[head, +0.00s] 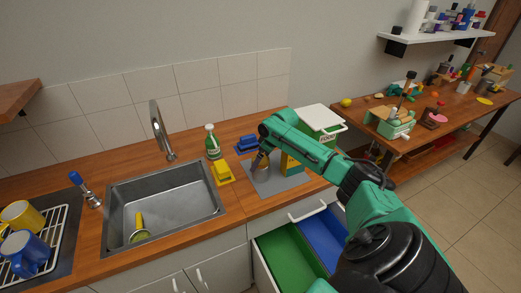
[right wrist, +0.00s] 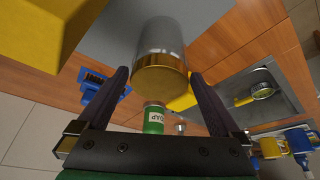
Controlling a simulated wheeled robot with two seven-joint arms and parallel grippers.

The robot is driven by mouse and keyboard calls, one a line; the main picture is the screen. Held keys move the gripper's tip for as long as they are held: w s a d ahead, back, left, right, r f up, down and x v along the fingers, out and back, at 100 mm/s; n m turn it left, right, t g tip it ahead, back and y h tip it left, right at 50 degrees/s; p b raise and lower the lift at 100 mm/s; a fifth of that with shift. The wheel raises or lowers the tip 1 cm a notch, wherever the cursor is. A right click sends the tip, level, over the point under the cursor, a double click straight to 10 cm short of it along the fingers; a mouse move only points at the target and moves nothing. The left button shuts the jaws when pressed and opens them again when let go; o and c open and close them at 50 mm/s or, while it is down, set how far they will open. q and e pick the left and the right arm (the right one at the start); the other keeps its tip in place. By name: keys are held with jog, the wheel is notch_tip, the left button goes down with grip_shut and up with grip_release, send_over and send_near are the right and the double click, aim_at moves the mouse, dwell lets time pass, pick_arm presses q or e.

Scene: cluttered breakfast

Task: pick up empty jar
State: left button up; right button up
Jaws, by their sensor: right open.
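The empty jar (right wrist: 160,45) is clear glass with a golden-brown end and stands over the grey mat in the right wrist view. My right gripper (right wrist: 160,78) is open, with one dark finger on each side of the jar's golden end. I see a gap between the fingers and the jar. In the head view my right arm reaches over the counter, and its gripper (head: 262,158) is at the grey mat (head: 285,184); the jar is small and largely covered there. My left gripper is not in view.
A yellow block (right wrist: 40,30) is close by in the right wrist view. The sink (head: 165,205) is further left; drawers (head: 285,250) hang open below.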

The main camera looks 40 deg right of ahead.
jog(key=shift+d, duration=0.1)
jog(key=c, duration=1.3)
jog(key=shift+c, duration=0.2)
notch_tip(320, 180, up, 9)
jog(key=shift+f+b, duration=0.1)
jog(key=shift+b, duration=0.95)
notch_tip(320, 180, up, 11)
